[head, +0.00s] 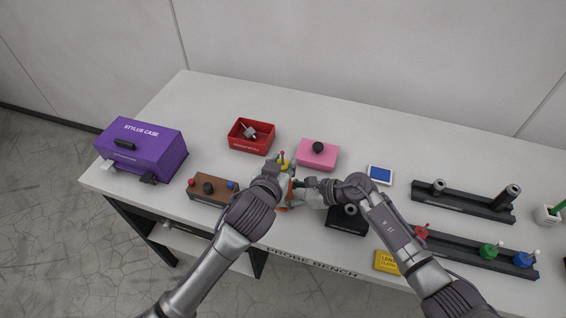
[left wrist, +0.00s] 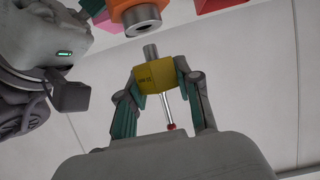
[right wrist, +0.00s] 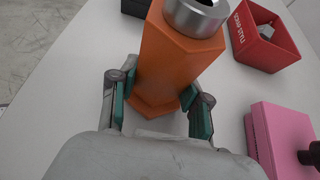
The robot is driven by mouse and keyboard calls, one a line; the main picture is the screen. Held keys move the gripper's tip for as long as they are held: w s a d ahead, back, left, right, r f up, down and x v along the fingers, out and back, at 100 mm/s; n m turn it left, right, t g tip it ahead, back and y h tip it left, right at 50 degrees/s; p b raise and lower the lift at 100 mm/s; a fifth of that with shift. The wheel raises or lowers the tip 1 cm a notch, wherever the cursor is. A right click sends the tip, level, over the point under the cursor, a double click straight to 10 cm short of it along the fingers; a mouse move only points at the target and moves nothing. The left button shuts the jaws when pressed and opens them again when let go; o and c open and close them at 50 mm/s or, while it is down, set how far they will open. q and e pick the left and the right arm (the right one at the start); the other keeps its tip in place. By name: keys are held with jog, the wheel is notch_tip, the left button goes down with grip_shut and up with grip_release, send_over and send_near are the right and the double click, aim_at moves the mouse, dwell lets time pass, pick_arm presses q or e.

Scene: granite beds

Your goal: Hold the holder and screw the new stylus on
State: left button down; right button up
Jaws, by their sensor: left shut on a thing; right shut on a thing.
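The new stylus is a yellow hexagonal body (left wrist: 154,76) with a grey shank on one end and a thin white stem ending in a red ball on the other. My left gripper (head: 284,172) is shut on its yellow body. The holder is an orange hexagonal bar (right wrist: 172,62) with a silver collar around a dark bore. My right gripper (right wrist: 158,100) is shut on the bar. In the left wrist view the collar (left wrist: 141,17) is just beyond the shank's end, with a small gap showing. The grippers hide most of both parts in the head view.
A red tray (head: 237,143) with a stylus inside and a pink block (head: 309,159) stand behind the grippers. A purple case (head: 150,160) and a brown knobbed block (head: 205,198) are left. A black stand, yellow box (head: 386,263) and black racks (head: 463,203) are right.

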pick_arm(q)
jog(key=shift+f, duration=1.35)
jog(key=m+g+h, duration=0.1)
jog(key=m+h, duration=0.2)
jog(key=shift+a+g, duration=0.1)
jog(key=shift+g, duration=0.2)
jog(key=shift+f+m+g+h, duration=0.1)
jog(key=shift+m+g+h, duration=1.4)
jog(key=shift+m+h, duration=0.3)
jog(key=c, duration=0.7)
grip_release()
jog(key=shift+s, duration=0.1)
jog(key=shift+v, duration=2.9)
